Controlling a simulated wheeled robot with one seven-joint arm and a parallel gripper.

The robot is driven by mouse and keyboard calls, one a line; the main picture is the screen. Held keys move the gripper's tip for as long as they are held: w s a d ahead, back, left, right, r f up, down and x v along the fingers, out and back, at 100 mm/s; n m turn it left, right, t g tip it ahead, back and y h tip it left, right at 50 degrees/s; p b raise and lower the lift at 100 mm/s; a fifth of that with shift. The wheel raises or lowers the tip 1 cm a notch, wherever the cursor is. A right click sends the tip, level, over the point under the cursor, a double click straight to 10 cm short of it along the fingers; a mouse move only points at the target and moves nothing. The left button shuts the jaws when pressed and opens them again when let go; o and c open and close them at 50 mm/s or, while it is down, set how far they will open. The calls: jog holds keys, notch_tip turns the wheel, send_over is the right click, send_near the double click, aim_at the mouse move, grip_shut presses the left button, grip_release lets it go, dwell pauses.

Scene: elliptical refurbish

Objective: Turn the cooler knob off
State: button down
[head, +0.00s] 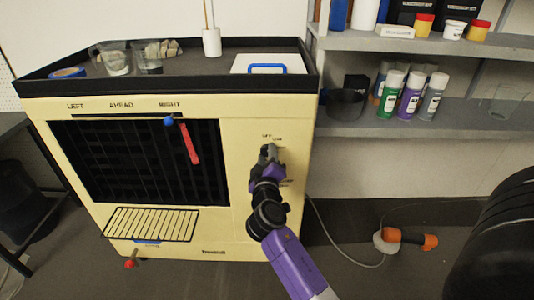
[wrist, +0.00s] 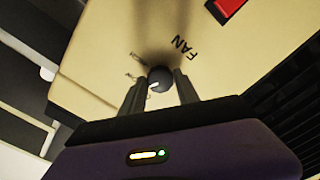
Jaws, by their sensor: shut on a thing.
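The cooler (head: 215,238) is a cream box with a dark grille, in the middle left of the head view. Its knob (wrist: 159,79) is a dark round dial on the front panel, with a small light mark on it. In the wrist view the knob sits between my fingers, and my gripper (wrist: 160,88) is shut on it. In the head view my gripper (head: 268,152) is at the panel below the "OFF" label and hides the knob.
A red strip (head: 190,144) and a blue slider (head: 169,121) are at the grille. A wire rack (head: 150,224) juts out below it. Shelves (head: 420,122) with spray cans stand at the right. An orange-handled tool (head: 408,238) with a cable lies on the floor.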

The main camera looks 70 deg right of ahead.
jog(key=n+p, duration=0.2)
jog(key=n, duration=0.3)
jog(key=shift+r, duration=0.1)
dwell(0.5)
jog(key=c, duration=0.9)
grip_release()
jog(key=v, duration=0.8)
jog(key=shift+b, duration=0.3)
